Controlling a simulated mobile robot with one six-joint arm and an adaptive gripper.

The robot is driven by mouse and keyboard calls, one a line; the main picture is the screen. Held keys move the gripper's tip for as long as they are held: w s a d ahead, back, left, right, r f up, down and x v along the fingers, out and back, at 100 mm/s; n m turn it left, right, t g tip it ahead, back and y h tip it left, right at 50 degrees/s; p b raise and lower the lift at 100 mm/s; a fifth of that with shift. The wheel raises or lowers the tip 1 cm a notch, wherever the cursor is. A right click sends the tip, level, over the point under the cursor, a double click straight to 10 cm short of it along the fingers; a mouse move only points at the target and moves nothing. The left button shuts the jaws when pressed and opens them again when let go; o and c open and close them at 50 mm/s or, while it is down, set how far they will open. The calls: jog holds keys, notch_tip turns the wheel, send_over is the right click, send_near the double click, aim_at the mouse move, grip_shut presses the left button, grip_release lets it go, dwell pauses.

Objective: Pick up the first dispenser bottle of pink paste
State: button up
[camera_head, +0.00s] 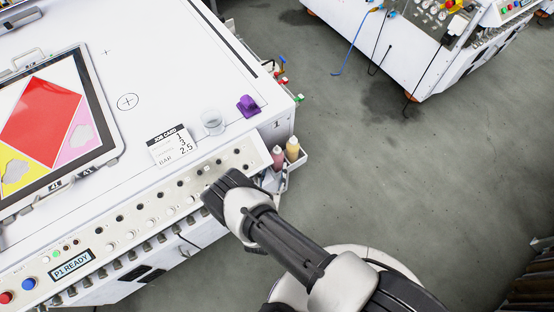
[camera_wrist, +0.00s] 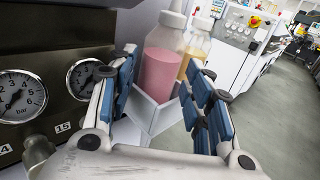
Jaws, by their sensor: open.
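The pink paste bottle (camera_wrist: 160,70) is clear with a pale nozzle top. It stands upright in a white side holder (camera_wrist: 146,112) in the wrist view. A bottle of yellow paste (camera_wrist: 195,45) stands right behind it. In the head view the pink bottle (camera_head: 278,158) and yellow bottle (camera_head: 292,149) show at the bench's right corner. My gripper (camera_wrist: 165,72) is open, with blue-padded fingers to the left and right of the pink bottle in the wrist view. I see no clear contact. The bottle's base is hidden by the holder. In the head view my gripper is seen from above, beside the panel.
Pressure gauges (camera_wrist: 18,95) on the bench's front panel are close on the left in the wrist view. A clear cup (camera_head: 212,122), a purple part (camera_head: 248,105) and a job card (camera_head: 172,146) lie on the bench top. Open grey floor (camera_head: 390,190) is to the right.

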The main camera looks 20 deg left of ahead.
aim_at(276, 164)
jog(key=w, duration=0.3)
jog(key=shift+w+f+b, duration=0.1)
jog(key=shift+w+b, duration=0.25)
jog(key=shift+b, duration=0.05)
jog(key=shift+a, duration=0.1)
jog(key=c, duration=0.5)
jog(key=shift+o, duration=0.2)
